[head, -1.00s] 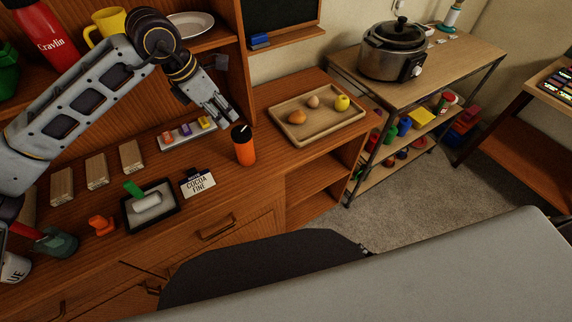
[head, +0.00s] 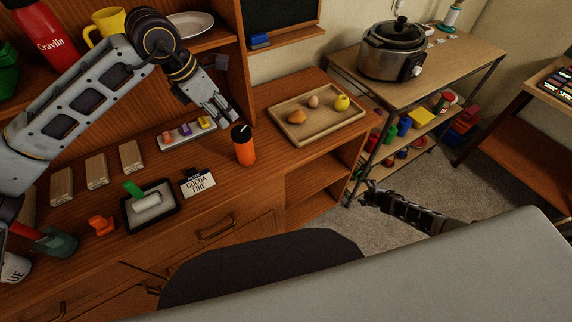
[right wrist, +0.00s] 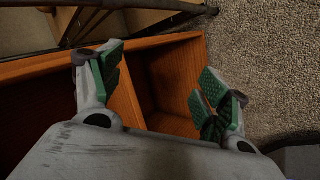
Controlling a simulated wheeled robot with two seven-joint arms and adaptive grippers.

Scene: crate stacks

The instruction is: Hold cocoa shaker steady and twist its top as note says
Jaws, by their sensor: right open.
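The cocoa shaker (head: 244,151), an orange cylinder with a black top, stands upright on the wooden counter in the head view. The note (head: 198,184), a small white card reading "COCOA FINE" with a dark header, stands left of it. My left gripper (head: 229,118) hangs just above and behind the shaker's top, apparently apart from it; its finger gap is unclear. My right gripper (head: 368,194) is at the right, beyond the counter's edge. In the right wrist view my right gripper (right wrist: 160,88) is open and empty, its green pads apart.
A wooden tray (head: 318,134) with several small foods sits right of the shaker. A black-framed tray (head: 131,225) and wooden blocks (head: 96,171) lie left. Open shelves (right wrist: 178,85) lie beneath my right gripper. A cooker (head: 392,52) stands on the side table.

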